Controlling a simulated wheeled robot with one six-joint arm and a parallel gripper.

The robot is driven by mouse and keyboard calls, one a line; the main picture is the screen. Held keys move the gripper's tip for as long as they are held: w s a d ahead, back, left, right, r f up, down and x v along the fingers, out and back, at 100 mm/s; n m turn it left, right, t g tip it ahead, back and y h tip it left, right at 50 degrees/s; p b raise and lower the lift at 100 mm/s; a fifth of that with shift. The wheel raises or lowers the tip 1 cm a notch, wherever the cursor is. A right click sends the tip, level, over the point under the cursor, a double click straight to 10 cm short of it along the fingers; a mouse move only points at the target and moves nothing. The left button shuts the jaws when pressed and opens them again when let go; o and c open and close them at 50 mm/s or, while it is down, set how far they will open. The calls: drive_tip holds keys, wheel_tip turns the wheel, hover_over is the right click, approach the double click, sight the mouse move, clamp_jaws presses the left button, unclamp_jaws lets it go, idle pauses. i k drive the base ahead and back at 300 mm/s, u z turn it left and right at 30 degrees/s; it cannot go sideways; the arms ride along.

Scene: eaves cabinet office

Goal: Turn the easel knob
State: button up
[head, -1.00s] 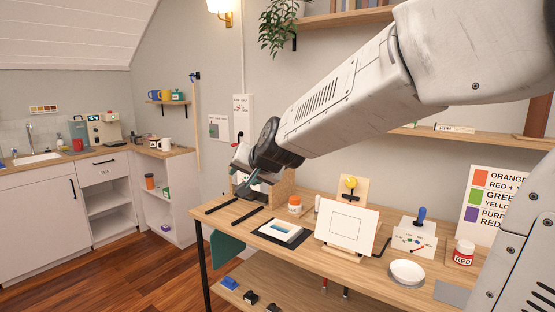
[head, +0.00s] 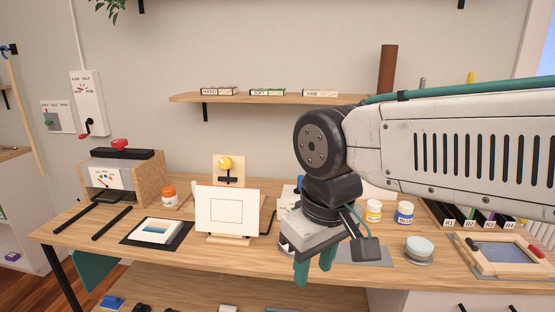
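A small easel (head: 229,239) stands on the workbench and holds a white board (head: 227,211) with a drawn rectangle. A dark bent handle (head: 267,223) shows at the board's right edge; I cannot tell whether it belongs to the easel. A yellow round knob (head: 226,163) sits on an upright wooden panel (head: 238,170) behind the board. I cannot tell which of these is the easel knob. My gripper (head: 315,267) is to the right of the easel, pointing down, with its teal fingers apart and nothing seen between them. It hides part of the bench behind it.
A boxy device with a red knob (head: 119,143) stands at the left, near an orange-lidded jar (head: 169,195) and a black mat (head: 130,238). Jars (head: 373,209), a small bowl (head: 419,246) and a framed screen (head: 505,254) lie right. A shelf (head: 240,97) hangs above.

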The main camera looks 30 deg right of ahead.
sight(225, 163)
drive_tip(key=z, duration=0.15)
drive_tip(key=i, duration=0.35)
drive_tip(key=u, duration=1)
